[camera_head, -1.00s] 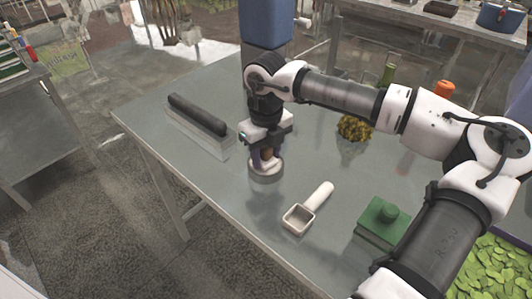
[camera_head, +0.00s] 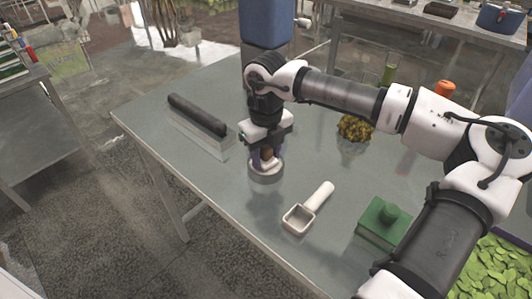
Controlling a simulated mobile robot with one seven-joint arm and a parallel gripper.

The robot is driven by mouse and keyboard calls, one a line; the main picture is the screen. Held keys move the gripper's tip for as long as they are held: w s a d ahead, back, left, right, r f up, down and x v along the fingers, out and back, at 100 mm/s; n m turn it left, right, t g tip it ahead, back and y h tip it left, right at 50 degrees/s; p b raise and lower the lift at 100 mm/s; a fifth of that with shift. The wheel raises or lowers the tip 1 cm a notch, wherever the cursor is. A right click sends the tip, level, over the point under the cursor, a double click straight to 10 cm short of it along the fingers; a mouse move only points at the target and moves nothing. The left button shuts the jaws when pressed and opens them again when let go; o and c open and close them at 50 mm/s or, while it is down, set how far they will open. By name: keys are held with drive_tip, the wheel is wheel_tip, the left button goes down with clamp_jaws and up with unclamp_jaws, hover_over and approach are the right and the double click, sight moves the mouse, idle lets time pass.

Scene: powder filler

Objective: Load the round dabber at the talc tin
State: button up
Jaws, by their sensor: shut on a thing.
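My gripper (camera_head: 266,150) points straight down at the middle left of the table, in front of the blue column. It is shut on the brown handle of the round dabber (camera_head: 265,165), whose pale round base shows below the fingers. A low grey round shape, which looks like the talc tin (camera_head: 266,178), is directly under the dabber. The dabber appears upright at its mouth; I cannot tell whether it touches the powder, and the inside is hidden.
A white square scoop (camera_head: 300,218) lies to the right in front. A long dark-topped block (camera_head: 197,115) lies to the left. The table's front-left area is clear.

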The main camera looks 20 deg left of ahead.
idle(0.4)
drive_tip(key=shift+r+p, duration=1.6)
drive_tip(key=shift+r, duration=1.9)
